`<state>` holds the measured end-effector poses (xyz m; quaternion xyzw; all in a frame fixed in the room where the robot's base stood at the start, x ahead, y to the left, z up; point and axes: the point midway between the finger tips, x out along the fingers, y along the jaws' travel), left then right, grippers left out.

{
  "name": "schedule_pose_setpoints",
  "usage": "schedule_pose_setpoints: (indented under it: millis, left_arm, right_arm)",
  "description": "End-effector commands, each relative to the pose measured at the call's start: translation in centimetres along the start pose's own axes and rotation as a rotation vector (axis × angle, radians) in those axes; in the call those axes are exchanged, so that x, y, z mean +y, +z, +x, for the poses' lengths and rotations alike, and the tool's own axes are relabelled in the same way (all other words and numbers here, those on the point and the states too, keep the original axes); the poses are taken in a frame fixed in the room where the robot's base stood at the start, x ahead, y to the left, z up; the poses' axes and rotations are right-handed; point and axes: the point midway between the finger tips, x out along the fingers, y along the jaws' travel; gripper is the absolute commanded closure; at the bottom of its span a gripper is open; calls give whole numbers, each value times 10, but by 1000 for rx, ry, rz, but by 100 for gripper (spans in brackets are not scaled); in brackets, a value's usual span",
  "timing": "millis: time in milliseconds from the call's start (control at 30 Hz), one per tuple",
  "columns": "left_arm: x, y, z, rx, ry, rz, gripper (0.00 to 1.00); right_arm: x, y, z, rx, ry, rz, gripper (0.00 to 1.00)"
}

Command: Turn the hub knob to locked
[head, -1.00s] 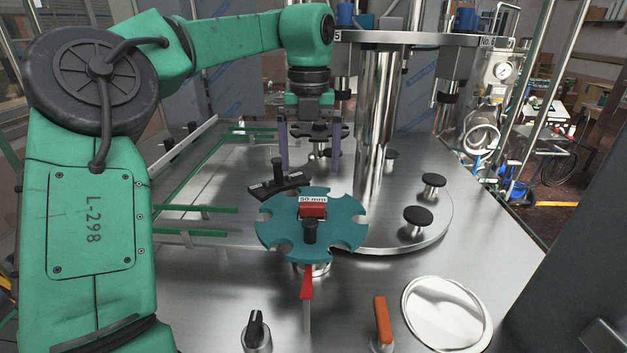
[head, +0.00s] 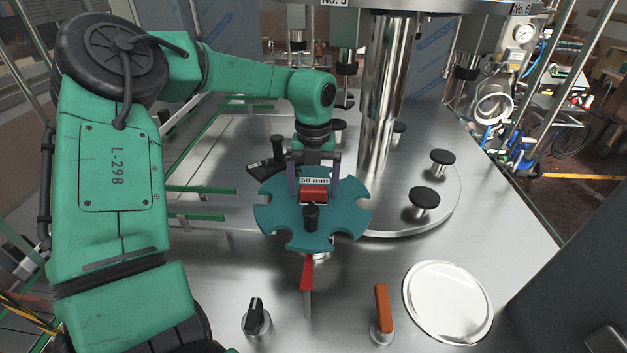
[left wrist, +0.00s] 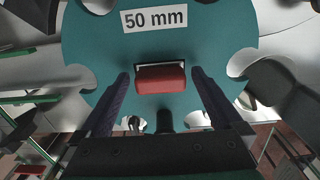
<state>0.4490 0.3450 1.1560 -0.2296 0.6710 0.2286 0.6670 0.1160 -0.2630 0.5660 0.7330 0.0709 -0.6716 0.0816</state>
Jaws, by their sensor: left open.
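A teal star wheel (head: 275,212) with notches in its rim and a "50 mm" label sits near the middle of the steel table. A red block-shaped knob (head: 313,193), which I take for the hub knob, stands at its centre; it also shows in the left wrist view (left wrist: 160,80). My left gripper (head: 314,187) is over the wheel, open. Its two dark fingers stand on either side of the red knob, apart from it in the left wrist view. A black upright post (head: 311,216) is on the wheel in front of the knob. My right gripper is not in view.
A red pointer (head: 307,272), a black selector (head: 256,316), an orange lever (head: 383,312) and a round metal plate (head: 447,302) are at the front. A thick steel column (head: 383,95) and black-capped posts (head: 425,197) stand behind and right. Green rails (head: 200,190) lie left.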

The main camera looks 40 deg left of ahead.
Motion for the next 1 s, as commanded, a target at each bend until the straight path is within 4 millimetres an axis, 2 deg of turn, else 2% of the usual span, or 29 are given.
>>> schedule_pose_setpoints:
  millis: [267, 467, 500, 767, 1000]
  left_arm:
    - [0, 0, 5, -1, -1, 0, 0]
    - [0, 0, 4, -2, -1, 0, 73]
    - [0, 0, 4, -2, -1, 0, 78]
    - [0, 1, 5, -4, -2, 22, 78]
    - [0, 1, 6, -5, -2, 127, 78]
  right_arm:
    - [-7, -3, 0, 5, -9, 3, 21]
    - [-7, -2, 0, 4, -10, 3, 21]
    - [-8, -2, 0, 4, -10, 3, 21]
    - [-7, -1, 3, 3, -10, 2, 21]
    - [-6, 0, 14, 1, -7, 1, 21]
